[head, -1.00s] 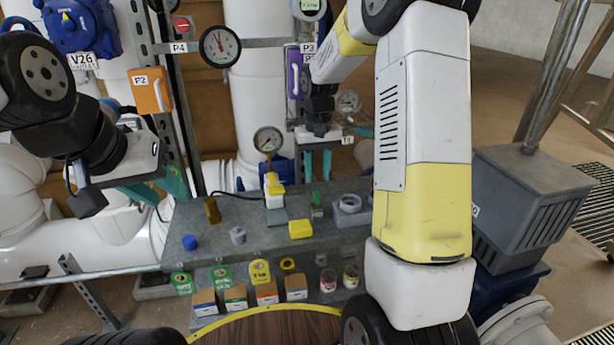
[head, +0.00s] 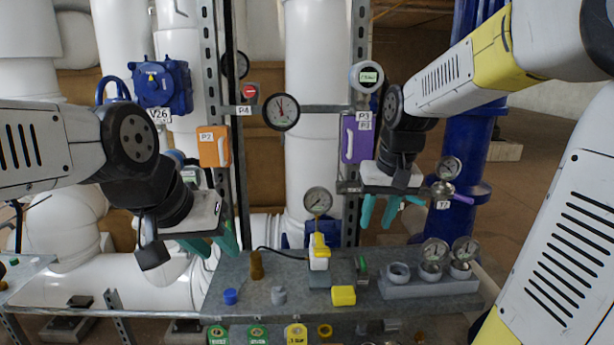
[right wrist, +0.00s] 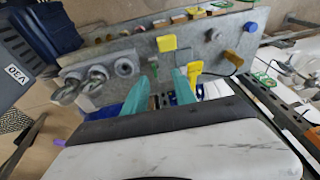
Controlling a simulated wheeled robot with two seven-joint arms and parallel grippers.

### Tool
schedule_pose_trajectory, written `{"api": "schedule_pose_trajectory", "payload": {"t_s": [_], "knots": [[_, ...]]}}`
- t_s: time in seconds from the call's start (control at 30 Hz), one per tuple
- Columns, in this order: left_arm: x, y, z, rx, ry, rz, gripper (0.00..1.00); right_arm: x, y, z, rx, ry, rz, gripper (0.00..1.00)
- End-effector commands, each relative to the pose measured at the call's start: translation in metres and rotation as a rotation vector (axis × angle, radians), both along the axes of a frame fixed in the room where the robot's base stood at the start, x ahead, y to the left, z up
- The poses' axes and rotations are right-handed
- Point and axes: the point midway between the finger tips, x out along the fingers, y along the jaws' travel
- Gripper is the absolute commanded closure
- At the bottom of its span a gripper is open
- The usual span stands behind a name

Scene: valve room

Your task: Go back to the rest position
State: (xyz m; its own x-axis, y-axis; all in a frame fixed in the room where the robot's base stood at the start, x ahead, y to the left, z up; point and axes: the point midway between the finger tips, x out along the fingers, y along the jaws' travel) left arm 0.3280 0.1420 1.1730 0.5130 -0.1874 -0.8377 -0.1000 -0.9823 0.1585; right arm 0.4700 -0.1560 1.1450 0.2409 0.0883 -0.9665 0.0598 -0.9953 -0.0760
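My left gripper (head: 216,244) hangs at the left in the head view, teal fingers pointing down and apart, with nothing seen between them. It is left of the grey bench and in front of the white pipes. My right gripper (head: 380,211) hangs above the bench's right half, below and right of the purple P3 handle (head: 357,138). Its teal fingers also show in the right wrist view (right wrist: 161,93), apart with a gap and nothing held. Both grippers are in the air, clear of the bench.
A blue pipe (head: 470,130) stands behind my right arm.

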Motion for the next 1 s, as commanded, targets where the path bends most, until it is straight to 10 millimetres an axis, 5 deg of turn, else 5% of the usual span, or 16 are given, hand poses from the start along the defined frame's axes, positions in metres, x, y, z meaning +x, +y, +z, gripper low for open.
{"api": "schedule_pose_trajectory", "payload": {"t_s": [0.2,0.4,0.6,1.0], "knots": [[0.0,0.0,0.0,0.0,0.0,0.0,0.64,-0.076,0.006,0.028,0.053,-0.155,0.002,0.67],[0.0,0.0,0.0,0.0,0.0,0.0,0.64,-0.124,0.011,0.03,0.092,-0.258,0.004,0.67],[0.0,0.0,0.0,0.0,0.0,0.0,0.64,-0.141,0.014,0.027,0.106,-0.297,0.005,0.67],[0.0,0.0,0.0,0.0,0.0,0.0,0.64,-0.142,0.014,0.027,0.107,-0.299,0.005,0.67]]}}
